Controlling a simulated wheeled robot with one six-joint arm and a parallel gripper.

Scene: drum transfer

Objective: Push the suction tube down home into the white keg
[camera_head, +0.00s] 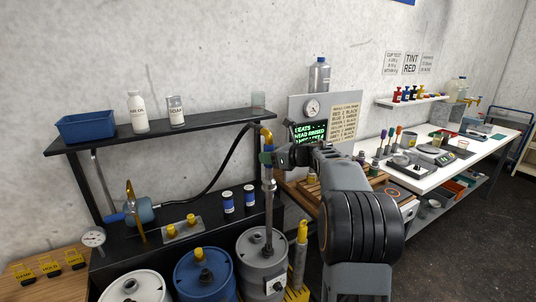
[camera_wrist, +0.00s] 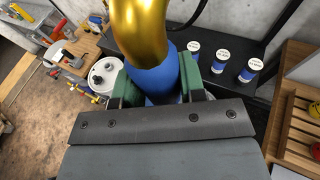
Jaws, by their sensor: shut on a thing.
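My gripper (camera_head: 267,157) is shut on the suction tube (camera_head: 268,200), at the blue collar (camera_wrist: 154,80) below its gold elbow (camera_wrist: 140,30). Green finger pads press on both sides of the collar. The tube hangs roughly upright, and its lower end meets the top of the grey drum (camera_head: 251,276) in the head view; I cannot tell whether it is inside an opening. The white keg (camera_head: 138,290) stands at the lower left, apart from the tube, cut off by the frame edge. A white keg top also shows in the wrist view (camera_wrist: 105,70).
A blue drum (camera_head: 202,280) stands between the white keg and grey drum. A black hose (camera_head: 236,150) runs from the elbow to the pump (camera_head: 140,212). A black shelf (camera_head: 160,137) is behind. A yellow cylinder (camera_head: 299,250) stands right of the grey drum.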

